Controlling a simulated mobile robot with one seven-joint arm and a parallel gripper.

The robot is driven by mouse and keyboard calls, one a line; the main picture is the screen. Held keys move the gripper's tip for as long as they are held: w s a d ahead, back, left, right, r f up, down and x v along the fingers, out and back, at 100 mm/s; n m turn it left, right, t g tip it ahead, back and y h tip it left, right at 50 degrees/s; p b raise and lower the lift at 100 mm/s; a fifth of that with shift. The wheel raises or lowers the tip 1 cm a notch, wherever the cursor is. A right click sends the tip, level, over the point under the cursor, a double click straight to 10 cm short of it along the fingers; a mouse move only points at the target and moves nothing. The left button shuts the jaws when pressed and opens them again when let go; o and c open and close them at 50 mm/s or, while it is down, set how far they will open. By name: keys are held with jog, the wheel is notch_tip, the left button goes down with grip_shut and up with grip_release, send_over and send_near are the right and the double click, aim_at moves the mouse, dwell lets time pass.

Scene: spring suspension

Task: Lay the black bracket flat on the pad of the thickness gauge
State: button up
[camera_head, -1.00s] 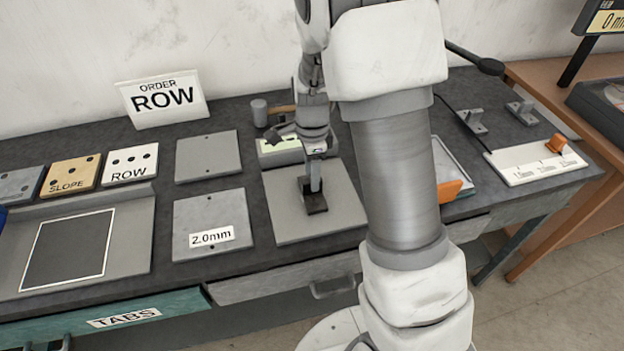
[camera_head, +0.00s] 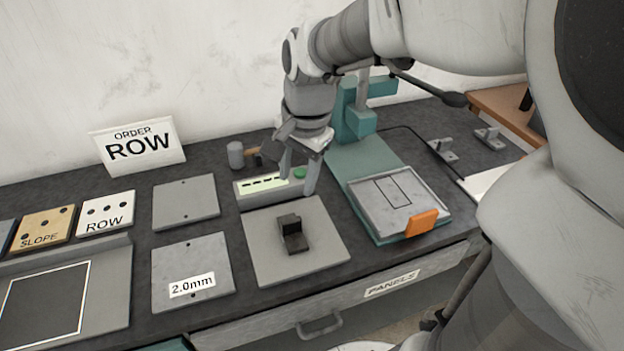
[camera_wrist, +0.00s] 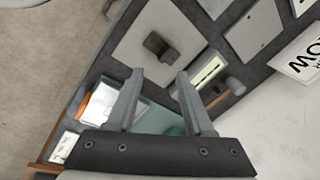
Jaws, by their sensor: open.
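The black bracket (camera_head: 291,234) rests on a grey square pad (camera_head: 325,262) in front of a box with a pale display (camera_head: 262,186). One flange lies on the pad and a raised block stands at its back end. In the wrist view the bracket (camera_wrist: 158,45) sits around the middle of the pad (camera_wrist: 133,50). My gripper (camera_head: 297,184) is open and empty, above and behind the bracket, near the display box. In the wrist view my gripper (camera_wrist: 159,80) has its fingers spread, with the bracket beyond the tips.
A teal stand (camera_head: 357,125) with a light tray (camera_head: 372,215) and orange handle (camera_head: 422,222) is on the right. A "2.0mm" plate (camera_head: 190,262) and another plate (camera_head: 186,203) lie left. A hammer-like tool (camera_head: 238,155) is behind the display box.

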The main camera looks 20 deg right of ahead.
jog(key=s+r+n+t, duration=0.3)
jog(key=s+r+n, duration=0.2)
jog(key=s+n, duration=0.6)
jog(key=shift+s+t+h, duration=0.3)
jog(key=shift+s+h, duration=0.1)
jog(key=shift+s, duration=0.55)
